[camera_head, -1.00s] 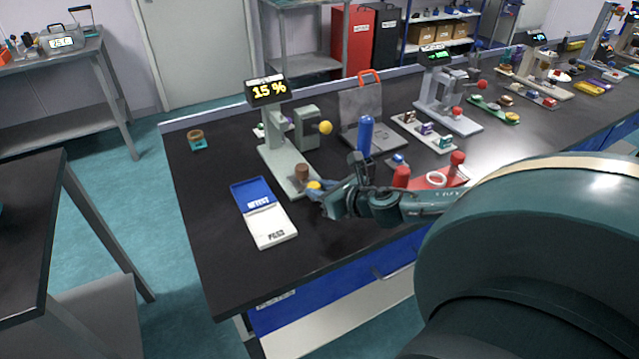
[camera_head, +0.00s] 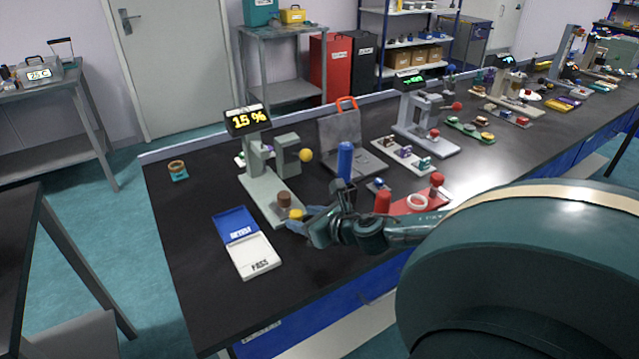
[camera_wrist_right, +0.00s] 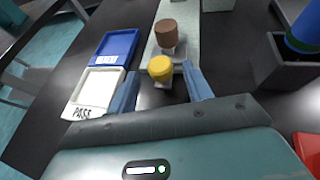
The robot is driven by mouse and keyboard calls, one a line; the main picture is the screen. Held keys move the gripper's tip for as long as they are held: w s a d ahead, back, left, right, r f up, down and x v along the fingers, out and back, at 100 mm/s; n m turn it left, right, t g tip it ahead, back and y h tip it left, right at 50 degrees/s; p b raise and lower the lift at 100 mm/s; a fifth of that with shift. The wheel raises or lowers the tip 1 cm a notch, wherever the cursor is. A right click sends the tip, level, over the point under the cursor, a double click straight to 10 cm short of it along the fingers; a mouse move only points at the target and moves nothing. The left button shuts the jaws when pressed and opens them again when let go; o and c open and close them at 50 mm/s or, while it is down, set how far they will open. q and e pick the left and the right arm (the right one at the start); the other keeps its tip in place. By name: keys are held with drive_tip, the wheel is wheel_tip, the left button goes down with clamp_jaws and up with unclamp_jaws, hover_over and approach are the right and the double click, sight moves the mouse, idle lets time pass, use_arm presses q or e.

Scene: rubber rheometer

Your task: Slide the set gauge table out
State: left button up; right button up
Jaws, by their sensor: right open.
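The grey-green gauge (camera_head: 262,190) stands on the black bench with a 15 % display (camera_head: 247,119) and a yellow ball knob (camera_head: 306,155) on its side. A brown cylinder (camera_head: 284,200) sits at the front end of its base, where a small table with a yellow knob (camera_head: 296,214) shows. In the right wrist view this yellow knob (camera_wrist_right: 160,68) is just beyond and between my fingertips, with the brown cylinder (camera_wrist_right: 166,33) behind it. My right gripper (camera_head: 303,217) is open at the knob; contact cannot be told. My left gripper is not in view.
A blue and white tray pair (camera_head: 245,243), the white one marked PASS, lies left of the gauge. A blue cylinder (camera_head: 345,160) and a red-handled stand (camera_head: 415,202) are to the right. A teal ring piece (camera_head: 178,171) sits at the back left.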

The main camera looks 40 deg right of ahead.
drive_tip(key=shift+s+d+r, duration=0.1)
drive_tip(key=shift+s+r, duration=0.1)
drive_tip(key=shift+s, duration=0.5)
drive_tip(key=v, duration=0.2)
drive_tip(key=shift+s+r, duration=0.2)
drive_tip(key=shift+s, duration=0.1)
drive_tip(key=p+v, duration=0.3)
drive_tip(key=shift+s+r, duration=0.25)
drive_tip(key=shift+s, duration=0.05)
drive_tip(key=shift+s+r, duration=0.1)
drive_tip(key=shift+s, duration=0.3)
drive_tip(key=shift+p+v, duration=0.8)
drive_tip(key=shift+s, duration=0.55)
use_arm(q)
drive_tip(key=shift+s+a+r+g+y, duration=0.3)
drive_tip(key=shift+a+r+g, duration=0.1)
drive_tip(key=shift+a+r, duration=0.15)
use_arm(e)
drive_tip(key=shift+v, duration=0.75)
